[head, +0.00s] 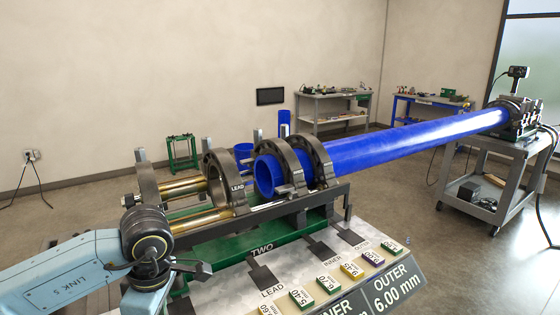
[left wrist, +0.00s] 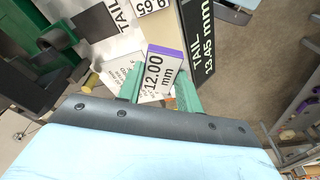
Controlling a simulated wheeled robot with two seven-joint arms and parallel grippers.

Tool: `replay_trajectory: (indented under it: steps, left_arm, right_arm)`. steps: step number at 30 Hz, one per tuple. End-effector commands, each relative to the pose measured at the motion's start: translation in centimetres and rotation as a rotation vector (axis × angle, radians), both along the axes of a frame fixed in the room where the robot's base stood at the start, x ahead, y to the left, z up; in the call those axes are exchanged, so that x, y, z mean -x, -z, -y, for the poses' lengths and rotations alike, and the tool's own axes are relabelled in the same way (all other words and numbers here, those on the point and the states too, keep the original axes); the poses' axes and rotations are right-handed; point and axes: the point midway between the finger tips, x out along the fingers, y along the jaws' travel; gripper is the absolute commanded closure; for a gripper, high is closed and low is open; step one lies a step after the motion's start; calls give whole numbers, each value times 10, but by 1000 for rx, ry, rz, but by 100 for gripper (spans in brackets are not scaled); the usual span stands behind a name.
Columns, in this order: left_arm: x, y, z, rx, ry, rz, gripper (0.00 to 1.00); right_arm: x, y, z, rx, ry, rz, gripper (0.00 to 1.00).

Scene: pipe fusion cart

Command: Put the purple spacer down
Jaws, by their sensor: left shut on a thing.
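The purple spacer (left wrist: 154,73), a white-faced block with a purple edge, reads "12.00 mm" in the left wrist view. My left gripper (left wrist: 160,90) has green fingers, one on each side of the spacer, and is shut on it. Paper and a pale panel show behind the spacer; I cannot tell whether it touches them. In the head view the blue arm comes in at the lower left, and the held spacer cannot be made out. Another purple-edged block (head: 373,257) sits in the row on the front panel. My right gripper is not in view.
A dark "TAIL 13.45 mm" plate (left wrist: 200,40) is close right of the spacer. The front panel (head: 235,290) carries several coloured labelled blocks. The clamp rings (head: 225,180) and long blue pipe (head: 400,143) stand behind it.

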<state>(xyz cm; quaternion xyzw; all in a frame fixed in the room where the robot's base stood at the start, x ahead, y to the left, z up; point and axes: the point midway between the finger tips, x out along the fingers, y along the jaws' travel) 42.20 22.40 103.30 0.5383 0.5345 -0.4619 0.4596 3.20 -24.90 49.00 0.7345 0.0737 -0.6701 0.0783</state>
Motion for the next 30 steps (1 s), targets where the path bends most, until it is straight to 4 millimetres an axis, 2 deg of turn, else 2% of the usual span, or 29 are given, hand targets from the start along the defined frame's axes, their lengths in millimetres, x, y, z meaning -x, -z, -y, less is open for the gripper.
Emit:
replay_trajectory:
  steps: [6,18,24,30]
  left_arm:
    - [-1,-4,6,0,461,2,87]
    - [-2,-11,17,0,1246,0,87]
    - [-2,-13,20,-1,1483,-1,87]
    - [-2,-13,21,1,1564,-1,87]
  right_arm:
    - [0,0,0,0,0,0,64]
    - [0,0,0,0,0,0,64]
    - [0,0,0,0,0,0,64]
    - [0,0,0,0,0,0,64]
